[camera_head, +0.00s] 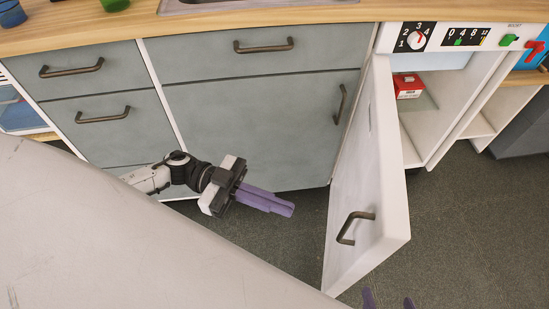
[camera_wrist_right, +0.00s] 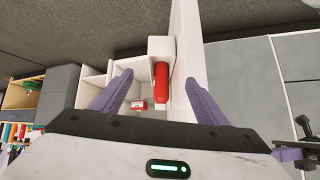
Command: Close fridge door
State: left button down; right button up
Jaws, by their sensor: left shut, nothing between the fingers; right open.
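The white fridge door (camera_head: 375,170) stands wide open, swung out toward me, with a dark bar handle (camera_head: 355,228) on its outer face. The fridge interior (camera_head: 428,125) is open to view. In the right wrist view the door (camera_wrist_right: 187,45) shows edge-on, beside the tip of the right-hand finger; contact cannot be told. My left gripper (camera_head: 290,209) is shut and empty, left of the door in front of the grey cabinet. My right gripper (camera_head: 388,299) shows only its purple fingertips at the bottom edge; in its wrist view the fingers (camera_wrist_right: 158,82) are spread, with nothing held.
A red box (camera_head: 408,86) sits on a fridge shelf; a red cylinder (camera_wrist_right: 161,82) shows in the right wrist view. Grey cabinets (camera_head: 255,130) stand left of the fridge. The carpet (camera_head: 470,220) right of the door is clear. A large pale surface (camera_head: 100,240) fills the lower left.

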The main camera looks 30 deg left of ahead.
pick_arm(q)
jog(key=w+d, duration=0.1)
jog(key=d, duration=0.8)
jog(key=shift+d, duration=0.35)
jog(key=shift+w+r, duration=0.1)
